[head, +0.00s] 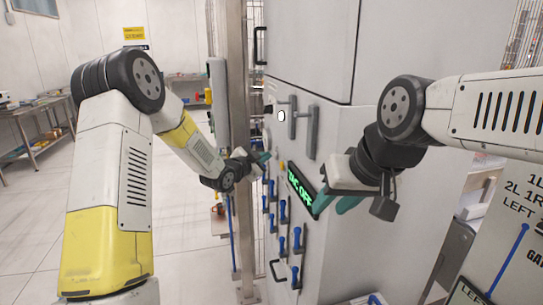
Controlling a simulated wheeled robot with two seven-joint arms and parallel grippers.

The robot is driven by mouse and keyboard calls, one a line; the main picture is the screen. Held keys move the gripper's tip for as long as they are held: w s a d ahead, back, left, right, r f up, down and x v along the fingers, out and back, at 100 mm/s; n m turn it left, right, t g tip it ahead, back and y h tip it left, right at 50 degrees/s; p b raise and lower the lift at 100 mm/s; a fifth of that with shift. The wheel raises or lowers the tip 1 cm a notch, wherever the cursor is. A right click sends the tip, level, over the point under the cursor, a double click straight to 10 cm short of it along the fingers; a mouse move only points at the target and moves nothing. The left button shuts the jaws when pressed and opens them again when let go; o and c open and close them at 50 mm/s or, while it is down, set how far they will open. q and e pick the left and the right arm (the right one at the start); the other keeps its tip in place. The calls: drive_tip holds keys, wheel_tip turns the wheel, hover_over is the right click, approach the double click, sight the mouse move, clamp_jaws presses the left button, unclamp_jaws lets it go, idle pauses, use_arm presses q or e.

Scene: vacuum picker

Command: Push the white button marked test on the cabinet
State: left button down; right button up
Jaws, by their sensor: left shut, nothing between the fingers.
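The grey cabinet (305,50) stands in the middle, its front face turned to the left. A small round white button (281,115) shows on that face, beside grey vertical handles. No "test" marking is readable on it. My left gripper (264,158) has teal fingertips, is shut and empty, and is below and a little left of the white button, apart from it in the picture. How far it is from the cabinet face I cannot tell. My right gripper (336,204) has its teal fingers spread, empty, in front of the cabinet's corner, overlapping the display.
A green-lit display (299,190) ending in "OFF" is on the cabinet face. Grey handles (312,132) and several blue levers (283,211) project from it. A metal post (237,100) stands to the left.

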use_arm(q)
drive_tip(key=shift+d, duration=0.2)
idle(0.5)
drive_tip(key=shift+d, duration=0.2)
drive_tip(key=shift+a+r, duration=0.1)
drive_tip(key=shift+a, duration=0.2)
idle(0.5)
drive_tip(key=s+a, duration=0.1)
drive_tip(key=a, duration=0.5)
drive_tip(key=shift+s, duration=0.1)
idle(0.9)
